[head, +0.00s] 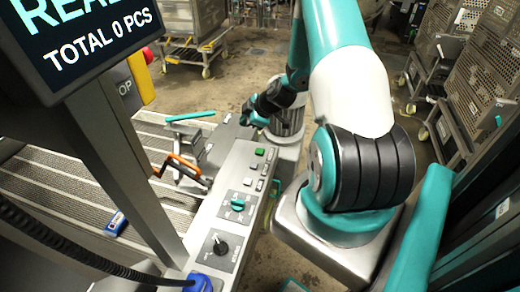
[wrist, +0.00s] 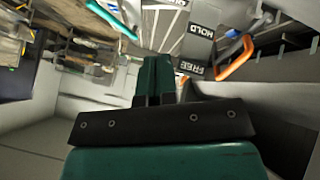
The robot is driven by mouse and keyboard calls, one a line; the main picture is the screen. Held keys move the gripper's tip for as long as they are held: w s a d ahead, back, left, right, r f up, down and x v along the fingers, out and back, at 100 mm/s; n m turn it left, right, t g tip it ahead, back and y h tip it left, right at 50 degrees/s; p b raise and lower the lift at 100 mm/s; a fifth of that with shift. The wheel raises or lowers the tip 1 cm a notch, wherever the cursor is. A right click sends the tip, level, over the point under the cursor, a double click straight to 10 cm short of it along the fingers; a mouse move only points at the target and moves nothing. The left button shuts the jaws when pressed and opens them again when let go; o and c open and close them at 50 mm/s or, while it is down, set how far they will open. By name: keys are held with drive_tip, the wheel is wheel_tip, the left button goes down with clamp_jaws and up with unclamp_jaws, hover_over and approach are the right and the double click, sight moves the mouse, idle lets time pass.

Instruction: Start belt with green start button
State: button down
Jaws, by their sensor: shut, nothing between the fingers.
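The green start button (head: 260,152) is a small square on the far part of the grey control panel (head: 226,190), in the head view. My gripper (head: 245,119) is beyond the button and slightly left of it, apart from it. In the wrist view my gripper's teal fingers (wrist: 155,75) are together with nothing between them. I cannot make out the green button in the wrist view. The display (head: 85,35) reads "TOTAL 0 PCS"; its upper line is cut off. The ribbed belt (head: 60,185) lies left of the panel.
An orange-handled lever (head: 183,167) stands left of the panel; its orange handle (wrist: 236,58) and a HOLD/FREE plate (wrist: 197,45) show in the wrist view. The panel also bears a teal knob (head: 238,204) and a black knob (head: 220,246). A yellow stop box (head: 141,77) is at upper left.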

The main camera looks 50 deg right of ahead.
drive_tip(key=s+d+f+t+h, duration=0.1)
drive_tip(key=s+d+f, duration=0.1)
drive_tip(key=d+f, duration=0.1)
drive_tip(key=shift+d+f+n, duration=0.4)
drive_tip(key=shift+d, duration=0.35)
drive_tip(key=b, duration=0.5)
hover_over(259, 152)
wheel_tip(259, 152, down, 8)
drive_tip(key=shift+r, duration=0.1)
drive_tip(key=shift+f+b, duration=0.5)
drive_tip(key=shift+b, duration=0.05)
drive_tip(key=shift+f, duration=0.1)
idle(0.9)
drive_tip(key=shift+f+b, duration=0.35)
drive_tip(key=shift+b, duration=0.3)
